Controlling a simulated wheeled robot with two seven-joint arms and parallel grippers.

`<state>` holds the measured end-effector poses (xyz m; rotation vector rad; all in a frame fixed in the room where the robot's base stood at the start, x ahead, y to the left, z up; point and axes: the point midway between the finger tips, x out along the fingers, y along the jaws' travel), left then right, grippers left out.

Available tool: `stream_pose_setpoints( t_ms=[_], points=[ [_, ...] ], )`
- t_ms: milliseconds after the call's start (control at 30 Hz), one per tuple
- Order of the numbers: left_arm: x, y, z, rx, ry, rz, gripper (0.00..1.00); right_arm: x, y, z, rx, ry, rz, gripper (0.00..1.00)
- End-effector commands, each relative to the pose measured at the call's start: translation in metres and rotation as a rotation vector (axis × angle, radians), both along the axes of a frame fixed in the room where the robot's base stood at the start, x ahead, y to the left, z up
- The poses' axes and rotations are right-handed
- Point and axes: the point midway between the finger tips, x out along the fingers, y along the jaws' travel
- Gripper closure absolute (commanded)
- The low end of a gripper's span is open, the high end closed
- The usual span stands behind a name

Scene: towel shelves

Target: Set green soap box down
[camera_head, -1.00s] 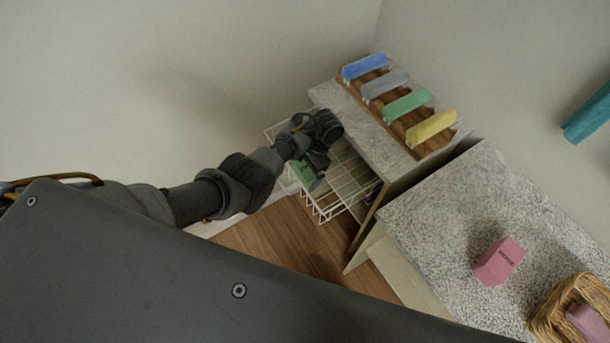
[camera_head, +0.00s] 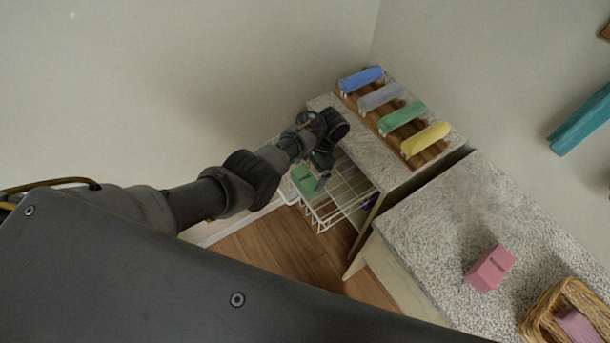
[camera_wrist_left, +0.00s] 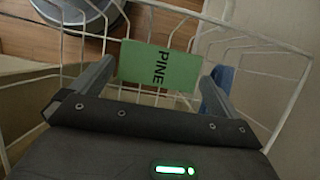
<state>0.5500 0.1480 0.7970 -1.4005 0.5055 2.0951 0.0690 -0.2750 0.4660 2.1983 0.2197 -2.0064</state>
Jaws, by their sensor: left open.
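The green soap box (camera_head: 304,180) is in the white wire basket (camera_head: 331,213) at the front of the cabinet. In the left wrist view the box (camera_wrist_left: 160,66) shows the word PINE and lies between my two finger tips. My left gripper (camera_wrist_left: 157,82) is open, with a finger on each side of the box; I cannot tell whether either touches it. In the head view my left gripper (camera_head: 318,172) is over the basket, beside the box. My right gripper is not in view.
A blue item (camera_wrist_left: 219,84) is in the basket right of the box. Rolled towels in blue, grey, green and yellow lie on a wooden rack (camera_head: 408,133) on the cabinet top. A pink box (camera_head: 490,267) and a wicker basket (camera_head: 537,318) stand on the speckled counter (camera_head: 432,229).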

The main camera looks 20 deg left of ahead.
Motion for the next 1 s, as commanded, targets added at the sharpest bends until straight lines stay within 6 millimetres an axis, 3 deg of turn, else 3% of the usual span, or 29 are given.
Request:
stream_pose_setpoints(
  t_ms=[33, 100, 300, 1000],
  points=[
    [0.004, -0.003, 0.018, 0.000, 0.000, 0.000, 0.00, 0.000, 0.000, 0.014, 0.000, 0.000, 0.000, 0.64],
    [0.008, -0.007, 0.031, 0.000, -0.001, 0.000, 0.00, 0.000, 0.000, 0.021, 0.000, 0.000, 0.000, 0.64],
    [0.017, -0.014, 0.055, 0.001, -0.001, 0.000, 0.00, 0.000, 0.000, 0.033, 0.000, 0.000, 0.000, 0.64],
    [0.020, -0.016, 0.062, 0.001, 0.001, 0.000, 0.00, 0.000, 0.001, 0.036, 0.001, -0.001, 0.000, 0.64]
  ],
)
